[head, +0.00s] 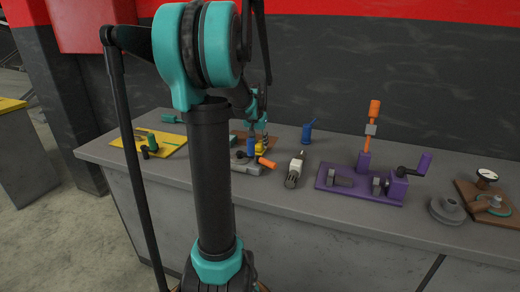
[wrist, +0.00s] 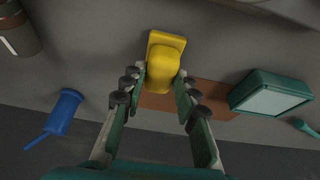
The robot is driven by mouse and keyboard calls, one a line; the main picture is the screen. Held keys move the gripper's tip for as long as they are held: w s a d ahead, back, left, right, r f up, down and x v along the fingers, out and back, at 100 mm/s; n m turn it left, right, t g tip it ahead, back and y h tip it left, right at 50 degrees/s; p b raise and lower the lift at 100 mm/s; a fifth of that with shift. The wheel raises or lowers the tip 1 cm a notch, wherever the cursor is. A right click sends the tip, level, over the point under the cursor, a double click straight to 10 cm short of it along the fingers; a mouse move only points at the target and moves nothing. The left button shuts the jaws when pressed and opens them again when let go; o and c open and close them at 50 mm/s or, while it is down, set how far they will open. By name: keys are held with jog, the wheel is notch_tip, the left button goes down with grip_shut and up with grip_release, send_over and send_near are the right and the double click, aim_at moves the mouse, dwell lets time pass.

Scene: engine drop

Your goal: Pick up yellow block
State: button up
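The yellow block (wrist: 164,62) is at the top middle of the wrist view, between the tips of my gripper (wrist: 161,74). One finger is on each side of it, with little or no visible gap. I cannot tell whether the fingers press on it. In the head view my gripper (head: 259,128) points down at the bench, and the yellow block (head: 260,147) shows just below it, over the brown board (head: 270,143). The board also lies behind the block in the wrist view (wrist: 158,102). My arm hides part of this area in the head view.
A blue oil can (head: 307,132) stands right of the gripper on the grey bench (head: 340,150).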

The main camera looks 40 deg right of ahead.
aim_at(259, 143)
grip_shut()
notch_tip(259, 143, up, 20)
dwell(0.6)
